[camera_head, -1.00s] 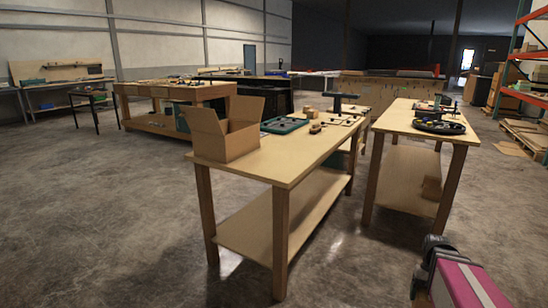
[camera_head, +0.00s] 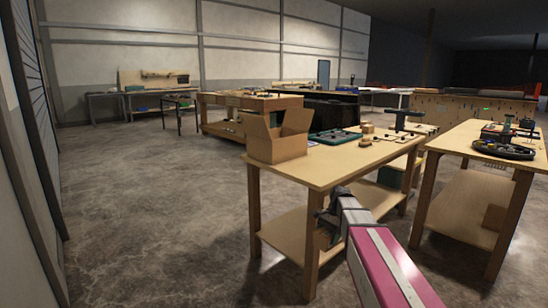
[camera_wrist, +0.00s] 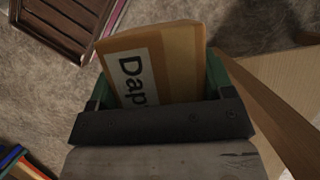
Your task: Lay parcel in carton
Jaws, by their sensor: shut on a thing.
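The carton (camera_head: 276,147) is an open brown cardboard box with raised flaps. It stands upright on the left end of the near wooden table (camera_head: 335,165). Its inside cannot be made out. My gripper (camera_head: 330,212) is in front of that table in the head view, apart from the carton. In the wrist view, the jaws are shut on the parcel (camera_wrist: 180,60), a flat orange-tan piece with a white label reading "Dap". The jaws cover its near end. The parcel cannot be clearly made out in the head view.
A green tray (camera_head: 335,136) and small blocks lie right of the carton. Another table (camera_head: 470,140) with a dark round tray (camera_head: 503,150) stands at right. A table leg (camera_wrist: 270,105) is close beside the parcel in the wrist view. Floor at left is clear.

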